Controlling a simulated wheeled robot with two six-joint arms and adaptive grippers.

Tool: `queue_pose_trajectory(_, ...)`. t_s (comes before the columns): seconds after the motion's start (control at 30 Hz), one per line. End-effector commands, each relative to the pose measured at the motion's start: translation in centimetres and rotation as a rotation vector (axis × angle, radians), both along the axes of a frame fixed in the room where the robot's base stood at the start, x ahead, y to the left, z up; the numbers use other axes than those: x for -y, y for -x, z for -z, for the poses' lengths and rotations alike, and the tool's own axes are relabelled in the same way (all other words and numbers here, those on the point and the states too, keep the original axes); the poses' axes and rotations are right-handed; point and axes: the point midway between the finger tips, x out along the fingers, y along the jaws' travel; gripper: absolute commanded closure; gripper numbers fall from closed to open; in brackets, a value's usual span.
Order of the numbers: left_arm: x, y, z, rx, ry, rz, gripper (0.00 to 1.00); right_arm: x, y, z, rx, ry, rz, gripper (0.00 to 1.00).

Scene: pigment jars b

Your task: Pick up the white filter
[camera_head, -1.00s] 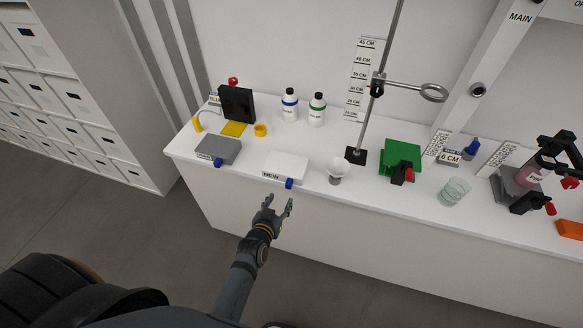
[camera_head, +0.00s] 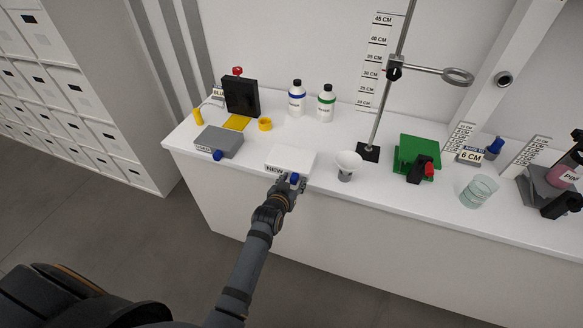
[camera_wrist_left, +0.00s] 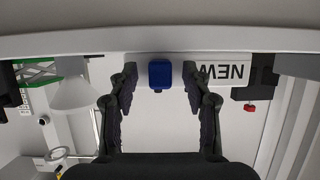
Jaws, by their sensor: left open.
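A white box (camera_head: 292,159) marked NEW stands near the counter's front edge, with a blue knob (camera_head: 295,177) on its front. No separate white filter can be made out in or on the box. A white cone-shaped piece (camera_head: 348,160), perhaps a funnel or filter, sits upright in a small holder just right of the box; it also shows in the left wrist view (camera_wrist_left: 75,88). My left gripper (camera_head: 288,184) is open in front of the box. In the left wrist view its fingers (camera_wrist_left: 159,80) are on either side of the blue knob (camera_wrist_left: 160,74), apparently apart from it.
A grey box (camera_head: 219,141) with a blue knob stands left. A black panel (camera_head: 241,97), yellow cup (camera_head: 265,124) and two bottles (camera_head: 326,103) are behind.

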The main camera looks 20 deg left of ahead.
Motion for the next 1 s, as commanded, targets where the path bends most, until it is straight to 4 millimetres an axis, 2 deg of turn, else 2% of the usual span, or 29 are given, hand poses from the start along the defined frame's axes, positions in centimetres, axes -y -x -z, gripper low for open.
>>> queue_pose_trajectory(0.13, 0.0, 0.0, -0.1, 0.000, 0.000, 0.000, 0.51, -0.3, 0.0, -0.1, 0.001, -0.004, 0.002, 0.64)
queue_pose_trajectory(0.17, 0.0, 0.0, -0.1, 0.000, 0.000, 0.000, 0.54, -0.4, 0.0, -0.1, 0.001, -0.005, 0.001, 0.64)
queue_pose_trajectory(0.5, 0.0, 0.0, -0.1, 0.000, 0.000, 0.000, 1.00, -0.7, -0.1, -0.1, 0.002, -0.009, 0.003, 0.64)
queue_pose_trajectory(0.83, 0.0, 0.0, -0.2, 0.001, -0.001, 0.000, 1.00, -0.4, -0.1, -0.2, 0.003, -0.005, 0.001, 0.64)
queue_pose_trajectory(1.0, -0.1, -0.2, -1.1, 0.002, -0.001, 0.000, 1.00, -0.2, -0.2, -1.1, 0.003, -0.003, 0.000, 0.64)
